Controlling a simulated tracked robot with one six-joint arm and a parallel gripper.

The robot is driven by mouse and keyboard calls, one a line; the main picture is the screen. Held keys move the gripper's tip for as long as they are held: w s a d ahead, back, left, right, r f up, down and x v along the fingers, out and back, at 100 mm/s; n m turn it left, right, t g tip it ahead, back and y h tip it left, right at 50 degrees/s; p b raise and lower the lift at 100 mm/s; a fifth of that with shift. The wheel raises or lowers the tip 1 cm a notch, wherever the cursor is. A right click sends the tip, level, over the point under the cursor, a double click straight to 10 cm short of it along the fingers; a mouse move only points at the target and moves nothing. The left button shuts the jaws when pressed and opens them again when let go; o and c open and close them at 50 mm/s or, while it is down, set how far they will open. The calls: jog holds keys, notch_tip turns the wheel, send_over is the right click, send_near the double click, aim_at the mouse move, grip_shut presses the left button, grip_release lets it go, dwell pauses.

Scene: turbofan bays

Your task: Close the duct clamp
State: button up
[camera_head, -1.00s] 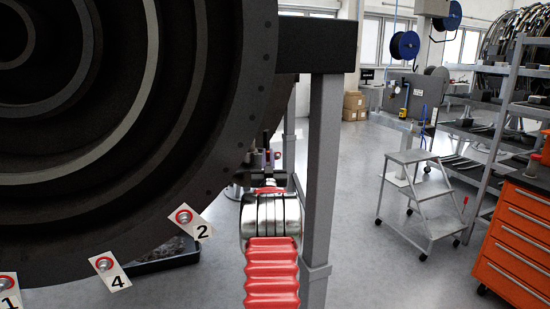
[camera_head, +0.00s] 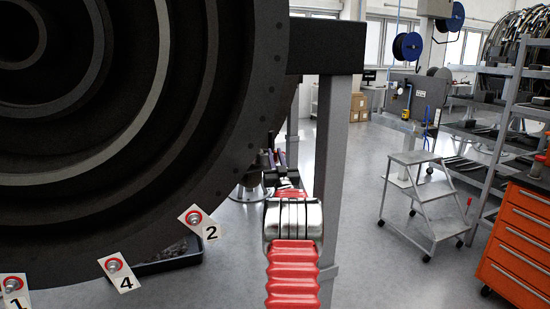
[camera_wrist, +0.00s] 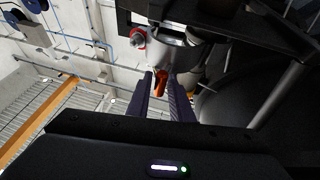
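In the wrist view, two dark purple fingers of my gripper (camera_wrist: 160,88) stand apart. A small orange-red lever (camera_wrist: 160,80) shows between their tips; I cannot tell whether they touch it. Beyond it is a silver rounded band (camera_wrist: 172,52), which looks like the duct clamp, under a dark structure. I cannot tell how far the clamp is closed. In the head view my gripper (camera_head: 277,158) is small and partly hidden behind my arm, beside the lower right rim of the dark engine (camera_head: 255,110). The clamp is not clear there.
A red-ringed fitting (camera_wrist: 138,37) sits left of the band. Numbered tags, such as tag 2 (camera_head: 198,222), line the engine's lower rim. A grey stand post (camera_head: 338,150) is close right of my arm. A step ladder (camera_head: 425,195) and orange drawers (camera_head: 520,235) stand right on open floor.

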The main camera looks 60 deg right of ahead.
jog(key=shift+o, duration=1.1)
jog(key=shift+f, duration=0.1)
jog(key=shift+s+a, duration=0.1)
jog(key=v, duration=0.7)
jog(key=shift+f, duration=0.15)
jog(key=shift+a, duration=0.15)
